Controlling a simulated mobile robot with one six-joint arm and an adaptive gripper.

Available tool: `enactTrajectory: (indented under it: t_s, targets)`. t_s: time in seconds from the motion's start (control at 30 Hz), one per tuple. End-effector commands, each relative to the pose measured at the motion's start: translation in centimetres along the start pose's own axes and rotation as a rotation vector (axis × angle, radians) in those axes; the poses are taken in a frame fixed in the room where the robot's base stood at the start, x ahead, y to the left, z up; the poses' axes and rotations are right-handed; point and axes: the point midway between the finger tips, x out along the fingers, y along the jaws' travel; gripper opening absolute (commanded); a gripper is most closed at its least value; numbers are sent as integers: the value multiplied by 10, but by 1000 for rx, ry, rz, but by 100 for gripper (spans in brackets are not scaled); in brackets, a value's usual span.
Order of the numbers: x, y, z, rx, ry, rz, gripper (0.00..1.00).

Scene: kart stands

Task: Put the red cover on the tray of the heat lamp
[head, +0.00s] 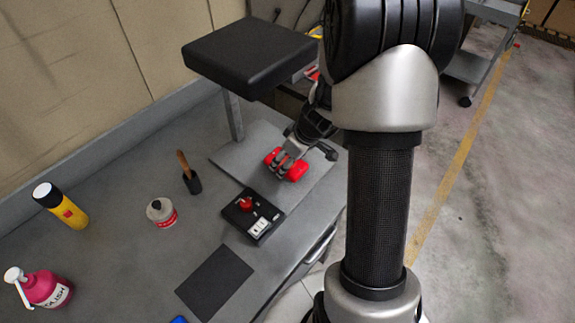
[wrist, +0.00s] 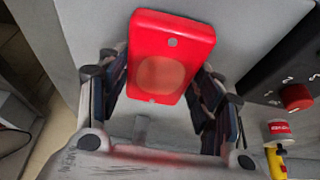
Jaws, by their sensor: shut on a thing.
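The red cover (head: 272,158) is a rounded red box-like piece with a round, paler recess on its face, clear in the wrist view (wrist: 172,28). My gripper (head: 286,163) is shut on it, with one finger on each side in the wrist view (wrist: 163,82). The heat lamp has a black hood (head: 250,52) on a post and a flat grey tray (head: 232,157) below. The cover is over the right part of the tray, in front of the post. I cannot tell whether it touches the tray. My fingers hide part of it.
A black control box (head: 262,207) with a red knob stands just in front of the tray. A brush (head: 189,175), a small tin (head: 161,212), a yellow can (head: 68,210), a pink bottle (head: 48,290) and a dark mat (head: 215,281) are on the bench. The hood overhangs the tray.

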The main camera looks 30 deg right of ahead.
Motion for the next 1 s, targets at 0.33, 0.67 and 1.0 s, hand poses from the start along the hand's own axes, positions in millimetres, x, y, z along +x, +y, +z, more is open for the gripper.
enactTrajectory:
  t_s: [0.33,0.67,1.0]
  targets:
    - [12,1,4,-1,1,2,32]
    - [14,0,5,-1,0,2,69]
    - [14,0,5,-1,0,2,80]
